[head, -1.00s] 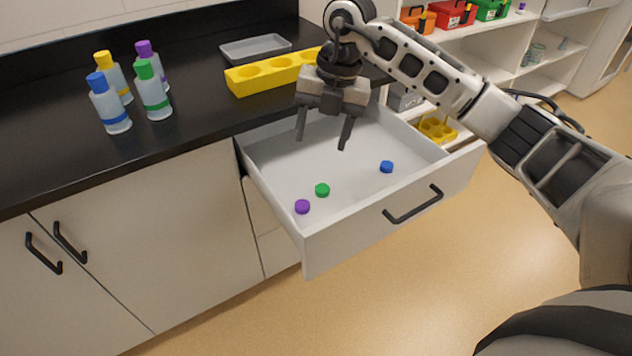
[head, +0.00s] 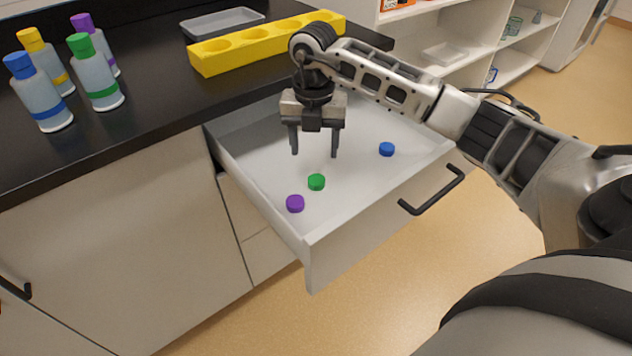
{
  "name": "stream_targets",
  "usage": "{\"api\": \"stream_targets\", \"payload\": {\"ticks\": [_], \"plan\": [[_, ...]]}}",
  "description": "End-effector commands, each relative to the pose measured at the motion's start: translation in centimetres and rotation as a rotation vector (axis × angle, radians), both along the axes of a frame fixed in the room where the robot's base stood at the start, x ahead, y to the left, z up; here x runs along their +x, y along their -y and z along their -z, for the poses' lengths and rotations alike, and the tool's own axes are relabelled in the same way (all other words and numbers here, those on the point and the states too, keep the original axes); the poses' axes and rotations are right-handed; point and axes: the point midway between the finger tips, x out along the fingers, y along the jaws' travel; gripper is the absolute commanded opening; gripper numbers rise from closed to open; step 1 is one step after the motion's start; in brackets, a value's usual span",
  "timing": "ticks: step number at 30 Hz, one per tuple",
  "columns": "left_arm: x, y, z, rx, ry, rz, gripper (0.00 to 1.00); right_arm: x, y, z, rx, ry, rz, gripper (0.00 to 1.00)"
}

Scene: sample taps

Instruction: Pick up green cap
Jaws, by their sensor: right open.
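The green cap (head: 316,182) lies on the floor of the open white drawer (head: 255,190), between a purple cap (head: 295,203) and a blue cap (head: 387,149). My right gripper (head: 314,155) points down over the drawer with its two fingers apart and nothing between them. In the picture its fingertips are just above the green cap, and the cap is fully visible. The exact height of the fingertips over the drawer floor is hard to tell. My left gripper is not in view.
Several capped bottles (head: 95,75) stand on the black counter at the left, one with a green top. A yellow rack (head: 265,43) with round holes and a grey tray (head: 222,22) lie behind the drawer. The drawer's walls surround the caps; its front has a black handle (head: 432,190).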

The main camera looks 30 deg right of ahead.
Motion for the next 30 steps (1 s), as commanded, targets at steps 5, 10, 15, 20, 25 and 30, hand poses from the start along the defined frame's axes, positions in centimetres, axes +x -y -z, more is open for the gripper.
{"api": "stream_targets", "payload": {"ticks": [5,10,15,20,25,30], "plan": [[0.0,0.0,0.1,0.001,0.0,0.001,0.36,0.0,0.0,2.5,0.001,-0.001,0.0,0.59],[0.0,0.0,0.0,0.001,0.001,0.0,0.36,-0.1,0.0,3.5,0.0,-0.001,0.0,0.59],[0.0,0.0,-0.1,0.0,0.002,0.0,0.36,-0.6,0.2,6.0,0.0,-0.004,0.0,0.59],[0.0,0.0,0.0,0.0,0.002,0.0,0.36,-0.5,0.2,7.8,0.001,-0.001,-0.001,0.59],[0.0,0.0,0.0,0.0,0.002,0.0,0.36,-0.5,0.2,8.1,0.0,0.001,-0.001,0.59],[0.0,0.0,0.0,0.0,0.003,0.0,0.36,-0.5,0.2,8.1,0.0,0.001,-0.001,0.42]]}}
